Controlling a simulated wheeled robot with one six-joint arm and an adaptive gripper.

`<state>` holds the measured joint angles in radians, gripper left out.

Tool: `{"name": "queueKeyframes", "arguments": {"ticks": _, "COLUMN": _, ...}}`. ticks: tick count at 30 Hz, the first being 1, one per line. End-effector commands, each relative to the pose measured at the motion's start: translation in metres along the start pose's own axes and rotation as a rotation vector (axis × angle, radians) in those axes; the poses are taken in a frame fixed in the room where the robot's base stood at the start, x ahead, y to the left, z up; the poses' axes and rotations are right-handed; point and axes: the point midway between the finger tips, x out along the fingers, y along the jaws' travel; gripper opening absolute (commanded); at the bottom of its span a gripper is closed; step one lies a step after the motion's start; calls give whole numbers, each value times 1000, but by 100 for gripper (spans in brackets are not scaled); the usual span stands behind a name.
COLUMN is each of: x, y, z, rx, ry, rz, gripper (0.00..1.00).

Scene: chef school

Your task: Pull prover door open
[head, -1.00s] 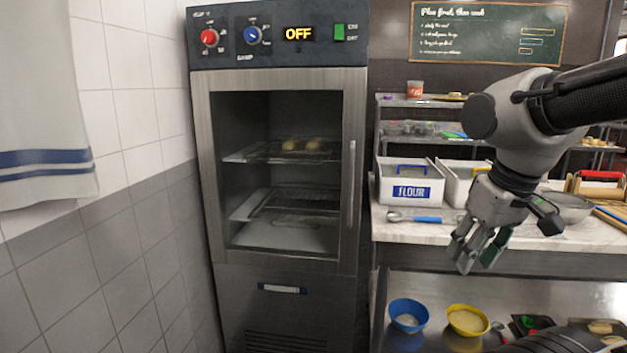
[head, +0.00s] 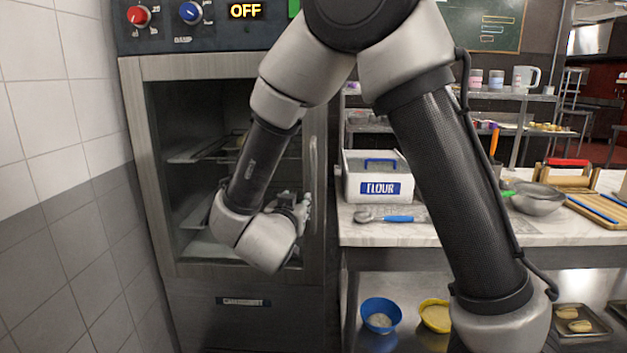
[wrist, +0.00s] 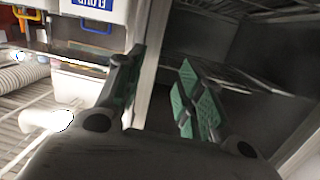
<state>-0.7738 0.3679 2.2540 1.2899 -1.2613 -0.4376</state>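The prover door (head: 215,67) is a grey metal frame around a dark window, and it looks closed in the head view. Its vertical bar handle (head: 313,155) runs along the door's right side. My gripper (head: 300,207) is beside the lower part of the handle, partly hidden by my wrist. In the wrist view my gripper (wrist: 163,68) has its green-padded fingers spread apart. A pale upright metal strip (wrist: 152,60) shows between the fingers; I cannot tell whether it is the handle or the door frame. No grip on it is visible.
The tiled wall (head: 60,220) is close on the left. Right of the prover, a counter (head: 450,232) holds a flour bin (head: 379,188) and a blue-handled scoop (head: 398,218). Blue (head: 380,315) and yellow (head: 434,316) bowls sit on the shelf below. The prover panel (head: 215,25) reads OFF.

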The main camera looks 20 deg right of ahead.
Motion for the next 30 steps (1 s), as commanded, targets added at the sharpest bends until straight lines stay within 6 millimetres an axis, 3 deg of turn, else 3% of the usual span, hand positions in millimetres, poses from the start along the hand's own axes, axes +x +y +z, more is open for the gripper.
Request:
{"name": "queueKeyframes", "arguments": {"ticks": 3, "x": -4, "y": 20, "z": -24, "rx": -30, "ry": 103, "rz": 87, "gripper": 37}}
{"name": "queueKeyframes", "arguments": {"ticks": 6, "x": -2, "y": 24, "z": -34, "rx": -50, "ry": 140, "rz": 107, "gripper": 37}}
{"name": "queueKeyframes", "arguments": {"ticks": 19, "x": 62, "y": 31, "z": -42, "rx": -58, "ry": 138, "rz": 107, "gripper": 37}}
{"name": "queueKeyframes", "arguments": {"ticks": 30, "x": 72, "y": 31, "z": -44, "rx": -58, "ry": 137, "rz": 103, "gripper": 37}}
